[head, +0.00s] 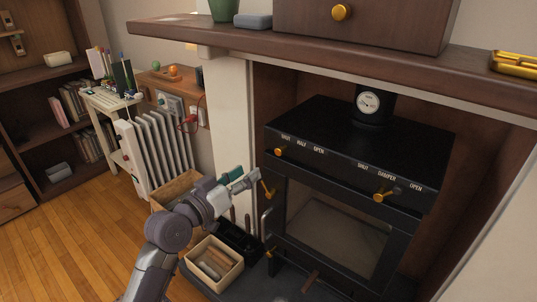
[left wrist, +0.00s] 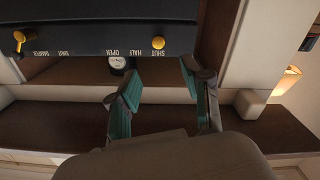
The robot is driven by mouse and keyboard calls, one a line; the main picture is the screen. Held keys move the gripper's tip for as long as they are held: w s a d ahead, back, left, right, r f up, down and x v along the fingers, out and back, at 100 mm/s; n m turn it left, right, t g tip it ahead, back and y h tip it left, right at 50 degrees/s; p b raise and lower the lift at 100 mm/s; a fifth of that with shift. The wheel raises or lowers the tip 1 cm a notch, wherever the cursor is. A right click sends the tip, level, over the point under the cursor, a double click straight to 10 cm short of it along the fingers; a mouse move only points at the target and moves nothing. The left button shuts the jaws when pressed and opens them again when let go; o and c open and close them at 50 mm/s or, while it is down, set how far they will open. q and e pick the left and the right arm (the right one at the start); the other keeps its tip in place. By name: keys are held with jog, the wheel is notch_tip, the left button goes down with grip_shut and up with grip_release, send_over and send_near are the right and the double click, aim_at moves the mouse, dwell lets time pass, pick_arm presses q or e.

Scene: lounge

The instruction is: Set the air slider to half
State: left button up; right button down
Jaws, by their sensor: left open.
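The black stove (head: 330,135) has a row labelled SHUT, HALF, OPEN on the left of its front top edge. The orange air slider knob (head: 279,152) sits under SHUT. In the left wrist view, which is upside down, the knob (left wrist: 158,43) shows by the SHUT label, ahead of the fingers. My left gripper (head: 243,181) is open and empty, left of and lower than the knob in the head view. Its teal-padded fingers (left wrist: 160,76) stand apart from the knob, with nothing between them. My right gripper is not in view.
A damper knob (head: 380,196) is on the right of the same front edge. The stove door handle (head: 267,189) lies close to my left gripper. The mantel shelf (head: 330,50) overhangs the stove. A crate of logs (head: 236,266) stands on the floor below.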

aim_at(277, 152)
pick_arm(q)
jog(key=b+x, duration=0.1)
jog(key=x, duration=1.1)
jog(key=shift+d+b, duration=0.1)
jog(key=shift+b, duration=0.25)
jog(key=shift+w+d, duration=0.35)
jog(key=shift+w, duration=0.15)
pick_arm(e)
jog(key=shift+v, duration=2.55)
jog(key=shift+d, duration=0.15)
pick_arm(q)
grip_shut()
